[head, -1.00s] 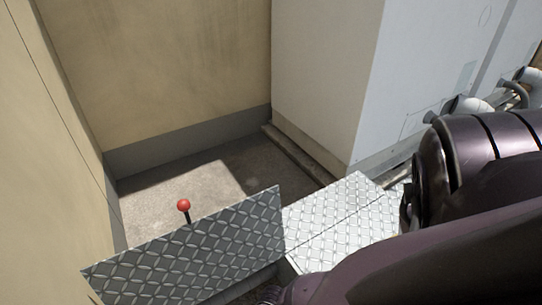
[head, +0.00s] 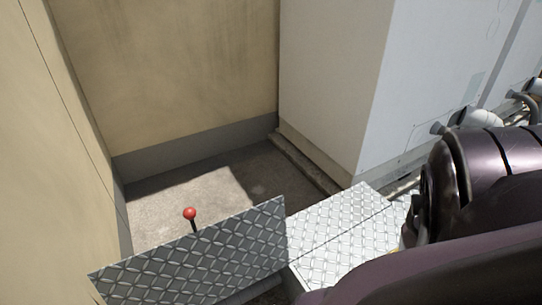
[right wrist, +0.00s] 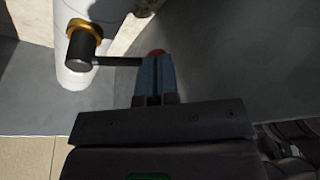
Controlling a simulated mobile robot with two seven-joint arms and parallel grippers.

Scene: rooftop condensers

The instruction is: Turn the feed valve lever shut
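In the right wrist view, a black lever (right wrist: 115,61) runs sideways from a black hub (right wrist: 80,50) on a pale pipe with a brass-coloured ring (right wrist: 84,29). Its orange-red end (right wrist: 156,52) shows just past my right fingertips and is partly hidden by them. My right gripper (right wrist: 155,62) has its fingers close together at the lever's end; it looks shut, and I cannot tell whether they touch the lever. The head view does not show the right fingers, only my arm at the right. My left gripper is not in view.
In the head view a tilted diamond-plate panel (head: 195,262) stands in front, with a red ball knob on a black stem (head: 190,214) behind its top edge. A flat diamond-plate cover (head: 340,235) lies to its right. Tan walls (head: 165,75) and a white cabinet (head: 330,80) close the corner.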

